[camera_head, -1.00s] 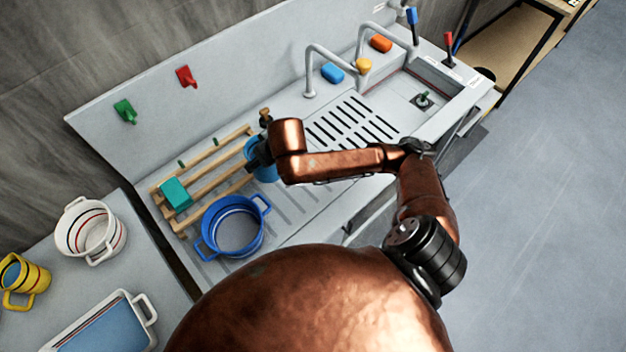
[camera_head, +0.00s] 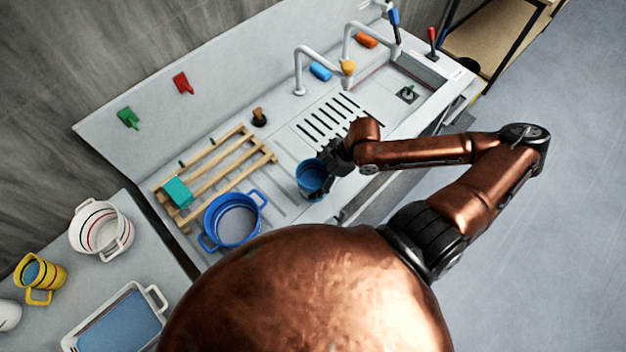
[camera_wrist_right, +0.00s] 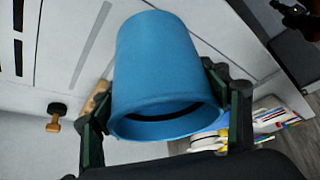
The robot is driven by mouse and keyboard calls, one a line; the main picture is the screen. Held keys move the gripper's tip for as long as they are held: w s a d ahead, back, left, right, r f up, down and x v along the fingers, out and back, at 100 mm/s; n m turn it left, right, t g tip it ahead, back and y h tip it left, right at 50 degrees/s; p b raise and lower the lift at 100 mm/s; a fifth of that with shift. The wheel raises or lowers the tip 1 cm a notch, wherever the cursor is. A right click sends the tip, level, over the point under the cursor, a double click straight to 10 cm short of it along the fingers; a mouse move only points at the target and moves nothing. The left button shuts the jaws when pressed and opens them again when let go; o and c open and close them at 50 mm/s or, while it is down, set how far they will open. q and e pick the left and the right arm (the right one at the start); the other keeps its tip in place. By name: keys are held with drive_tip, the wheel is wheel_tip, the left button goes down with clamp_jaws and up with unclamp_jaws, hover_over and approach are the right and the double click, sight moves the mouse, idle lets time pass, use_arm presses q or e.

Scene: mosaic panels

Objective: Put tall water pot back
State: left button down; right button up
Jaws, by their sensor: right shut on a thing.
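A tall blue pot (camera_head: 311,180) is in my right gripper (camera_head: 334,160), over the grey drainboard right of the wooden rack. In the right wrist view the pot (camera_wrist_right: 160,65) fills the middle, with its wide rim towards the camera. The two dark fingers of the gripper (camera_wrist_right: 165,115) lie on either side of the pot near the rim. I cannot tell its exact height above the board. My left gripper is not in view.
The wooden rack (camera_head: 232,158) holds a teal block (camera_head: 178,192). A wide blue pot (camera_head: 233,220) stands in front of it. The slotted sink unit (camera_head: 335,115) and taps (camera_head: 300,75) are behind and right. A white pot (camera_head: 100,228) and yellow mug (camera_head: 38,275) stand left.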

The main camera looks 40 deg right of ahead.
drive_tip(key=s+d+r+n+g+y+p, duration=0.1)
drive_tip(key=s+d+r+n+g+p, duration=0.2)
drive_tip(key=s+r+n+p, duration=0.45)
drive_tip(key=m+b, duration=0.2)
drive_tip(key=b, duration=0.2)
hover_over(313, 172)
drive_tip(key=s, duration=0.4)
wheel_tip(313, 172, down, 6)
drive_tip(key=shift+d+r, duration=0.15)
drive_tip(key=shift+r, duration=0.05)
drive_tip(key=w+f, duration=0.4)
drive_tip(key=f, duration=0.1)
drive_tip(key=shift+w+d+p, duration=0.1)
drive_tip(key=shift+d+p, duration=0.05)
drive_tip(key=shift+p, duration=0.15)
drive_tip(key=shift+w+f, duration=0.35)
drive_tip(key=shift+f, duration=0.05)
drive_tip(key=f, duration=0.1)
drive_tip(key=f+p, duration=0.1)
drive_tip(key=f, duration=0.1)
drive_tip(key=shift+w, duration=0.2)
drive_tip(key=shift+f, duration=0.25)
